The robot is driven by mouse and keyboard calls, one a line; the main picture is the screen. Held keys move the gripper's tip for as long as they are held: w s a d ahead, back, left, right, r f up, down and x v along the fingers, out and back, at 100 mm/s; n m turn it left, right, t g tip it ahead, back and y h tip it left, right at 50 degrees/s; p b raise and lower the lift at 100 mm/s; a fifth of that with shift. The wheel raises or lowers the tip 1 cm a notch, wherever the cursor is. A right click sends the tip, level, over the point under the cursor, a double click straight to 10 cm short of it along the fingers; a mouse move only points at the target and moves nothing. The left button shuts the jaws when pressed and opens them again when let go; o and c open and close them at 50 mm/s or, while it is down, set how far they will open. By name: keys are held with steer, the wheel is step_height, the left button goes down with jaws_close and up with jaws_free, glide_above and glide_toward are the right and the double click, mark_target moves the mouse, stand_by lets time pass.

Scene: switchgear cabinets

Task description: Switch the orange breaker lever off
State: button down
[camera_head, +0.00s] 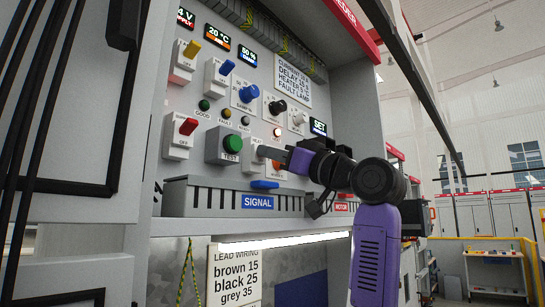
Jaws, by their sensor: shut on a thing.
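The breaker with the label partly readable as "MLT" (251,158) is on the cabinet panel, right of the green TEST button. My gripper (264,152) reaches in from the right and is shut at the front of this breaker. A small orange-red bit (277,164) shows just under the fingers; it looks like part of the orange lever. The rest of the lever is hidden by the fingers, so its position cannot be told.
Red (188,127), yellow (193,48) and blue (227,67) levers, the green TEST button (232,143) and several knobs crowd the panel. A slotted grey duct with a SIGNAL label (257,202) runs below. The cabinet door (90,120) stands at the left.

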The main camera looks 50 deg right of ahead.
steer(key=c, duration=1.3)
jaws_free()
steer(key=shift+s, duration=0.1)
steer(key=b+v, duration=0.2)
steer(key=v, duration=0.5)
steer(key=shift+s+f+b, duration=0.15)
steer(key=shift+s+b, duration=0.2)
steer(key=shift+b, duration=0.05)
step_height(320, 180, up, 4)
steer(key=g+p, duration=0.4)
steer(key=p, duration=0.3)
steer(key=shift+s, duration=0.1)
steer(key=shift+w+a+p, duration=0.1)
steer(key=shift+w+p, duration=1.5)
steer(key=shift+w, duration=2.15)
